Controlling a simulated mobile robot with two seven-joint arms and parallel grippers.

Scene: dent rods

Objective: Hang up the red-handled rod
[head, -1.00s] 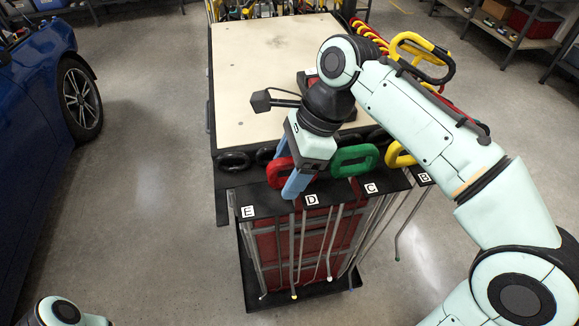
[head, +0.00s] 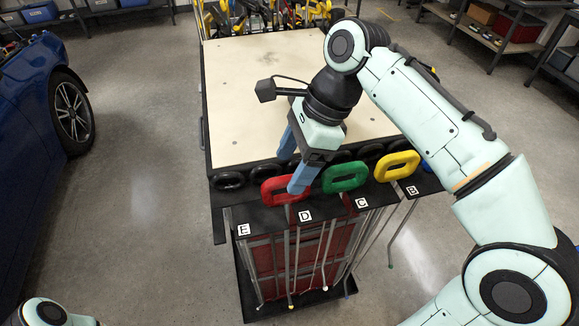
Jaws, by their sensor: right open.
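The red handle (head: 271,193) of the red-handled rod stands at the top of the black rack's front edge (head: 262,222), just behind and left of the D label (head: 305,216). Its shaft runs down among other grey shafts, and I cannot tell which is its own. My right gripper (head: 291,170) is open at the red handle, with one blue finger in front of it and the other behind. The front finger covers part of the handle. I cannot tell whether either finger touches it. My left gripper is out of view.
A green handle (head: 345,177) and a yellow handle (head: 397,165) stand to the right of the red one. Black handles (head: 229,181) line the edge behind. The pale cart top (head: 250,90) is mostly clear. A blue car (head: 40,110) stands at left.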

